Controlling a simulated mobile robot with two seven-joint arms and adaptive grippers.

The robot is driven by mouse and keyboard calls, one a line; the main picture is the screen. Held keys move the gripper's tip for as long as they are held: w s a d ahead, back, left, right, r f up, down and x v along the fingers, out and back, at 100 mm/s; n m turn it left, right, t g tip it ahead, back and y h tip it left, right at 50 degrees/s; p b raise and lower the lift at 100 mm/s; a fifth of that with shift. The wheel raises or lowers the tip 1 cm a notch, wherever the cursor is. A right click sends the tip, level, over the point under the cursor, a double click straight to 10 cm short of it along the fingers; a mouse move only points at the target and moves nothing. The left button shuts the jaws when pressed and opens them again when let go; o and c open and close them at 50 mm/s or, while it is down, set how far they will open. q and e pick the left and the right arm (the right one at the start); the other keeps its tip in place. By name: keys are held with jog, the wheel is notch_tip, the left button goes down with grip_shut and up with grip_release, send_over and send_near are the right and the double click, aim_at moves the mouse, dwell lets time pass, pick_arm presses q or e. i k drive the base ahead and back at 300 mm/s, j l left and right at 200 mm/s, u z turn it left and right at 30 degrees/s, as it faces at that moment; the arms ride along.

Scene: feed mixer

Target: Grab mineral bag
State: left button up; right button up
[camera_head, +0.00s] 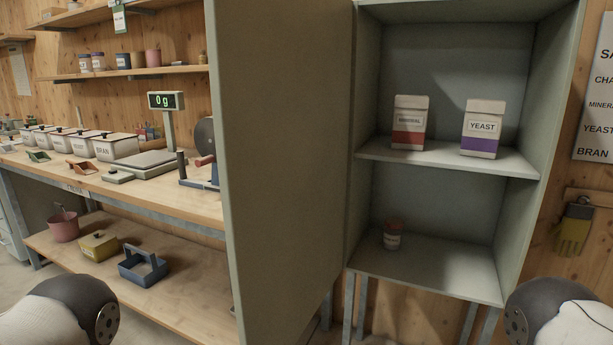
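The mineral bag (409,122) is a white bag with a red lower band and a "MINERAL" label. It stands upright on the upper shelf (440,156) of an open grey cabinet. A similar yeast bag (482,128) with a purple band stands to its right on the same shelf, with a gap between them. Parts of my two arms show at the lower left and lower right corners. Neither gripper is in view, and nothing touches the mineral bag.
The cabinet door (280,150) stands open at the left of the compartment. A small red-capped jar (392,235) is on the lower shelf. A workbench (180,197) with a scale (158,160) and bins is at left. A glove (574,230) hangs at right.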

aim_at(411, 111)
jog(key=i+j+z, duration=0.15)
jog(key=j+z, duration=0.3)
jog(key=j, duration=0.3)
jog(key=j+z, duration=0.4)
jog(key=j, duration=0.35)
jog(key=j+z, duration=0.45)
jog(key=j, duration=0.3)
jog(key=l, duration=0.4)
jog(key=i+l, duration=0.15)
jog(key=l, duration=0.25)
